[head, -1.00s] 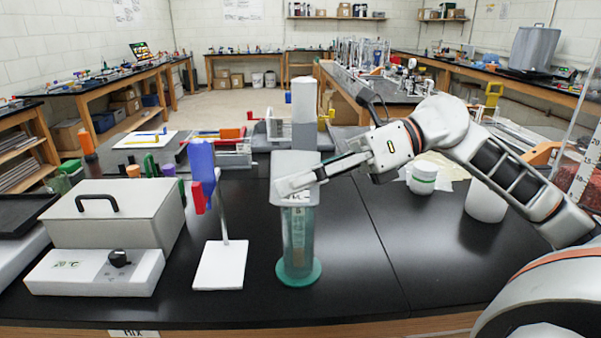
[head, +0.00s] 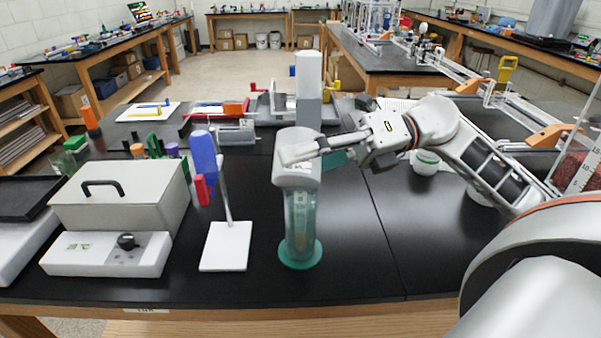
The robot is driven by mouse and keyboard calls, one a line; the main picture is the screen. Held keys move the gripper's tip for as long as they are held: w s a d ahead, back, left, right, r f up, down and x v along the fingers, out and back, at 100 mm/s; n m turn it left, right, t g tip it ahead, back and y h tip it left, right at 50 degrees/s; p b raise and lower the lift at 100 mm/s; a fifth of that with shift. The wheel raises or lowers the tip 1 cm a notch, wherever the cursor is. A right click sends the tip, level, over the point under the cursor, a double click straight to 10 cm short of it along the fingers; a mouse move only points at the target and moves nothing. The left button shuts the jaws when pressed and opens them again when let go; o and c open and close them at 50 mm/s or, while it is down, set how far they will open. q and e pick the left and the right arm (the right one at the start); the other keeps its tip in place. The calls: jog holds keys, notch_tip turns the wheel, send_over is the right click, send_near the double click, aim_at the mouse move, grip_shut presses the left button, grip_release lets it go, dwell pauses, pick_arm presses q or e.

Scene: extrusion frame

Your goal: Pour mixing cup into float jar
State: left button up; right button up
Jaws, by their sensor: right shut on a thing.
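The float jar (head: 301,225) is a tall clear teal cylinder on a round teal foot, upright near the front middle of the bench. A pale grey cup, which I take as the mixing cup (head: 296,179), is at the jar's top and hides its mouth. The cup's rounded upper side faces me and it looks tilted; I cannot tell whether liquid is flowing. My left gripper is not in view.
A white stand with a blue top (head: 223,248) is close left of the jar. A grey lidded box with a dial (head: 118,200) stands further left. A white-grey column (head: 309,80) rises behind the jar. A white tub (head: 426,161) stands to the right.

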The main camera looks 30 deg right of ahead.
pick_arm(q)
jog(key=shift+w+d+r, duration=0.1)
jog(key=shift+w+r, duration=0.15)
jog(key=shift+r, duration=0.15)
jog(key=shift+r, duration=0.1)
pick_arm(e)
jog(key=shift+f, duration=0.1)
jog(key=shift+m+p, duration=0.35)
jog(key=shift+m, duration=0.05)
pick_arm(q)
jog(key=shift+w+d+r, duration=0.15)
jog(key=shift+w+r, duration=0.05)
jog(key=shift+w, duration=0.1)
pick_arm(e)
jog(key=shift+f, duration=0.15)
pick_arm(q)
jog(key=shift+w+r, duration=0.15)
pick_arm(e)
jog(key=shift+y, duration=0.3)
